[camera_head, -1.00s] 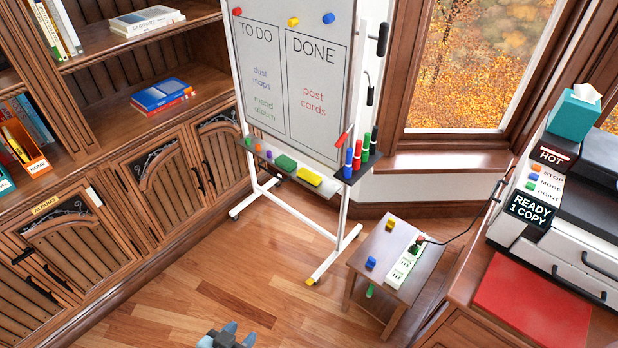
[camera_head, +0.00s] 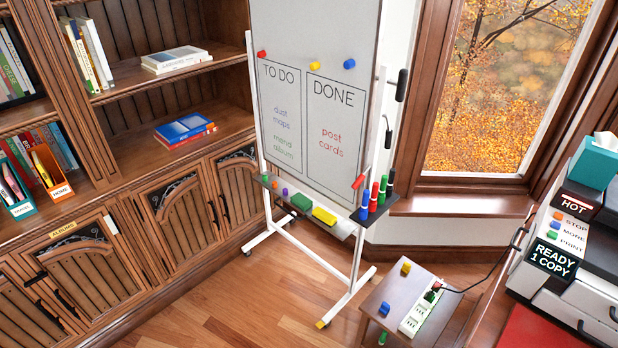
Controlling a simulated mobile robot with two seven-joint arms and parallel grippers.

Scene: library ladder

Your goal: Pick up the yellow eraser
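The yellow eraser (camera_head: 324,216) lies on the tray (camera_head: 343,229) along the bottom of the whiteboard (camera_head: 313,60). A green eraser (camera_head: 301,202) lies just left of it, and upright markers (camera_head: 372,199) stand at the tray's right end. Neither of my grippers shows in the view now.
A small wooden table (camera_head: 403,297) with a white power strip (camera_head: 417,315) and coloured blocks stands right of the whiteboard's white frame. Bookshelves (camera_head: 150,110) line the left. A printer (camera_head: 585,262) is at the right. Wooden floor (camera_head: 262,290) in front of the whiteboard is clear.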

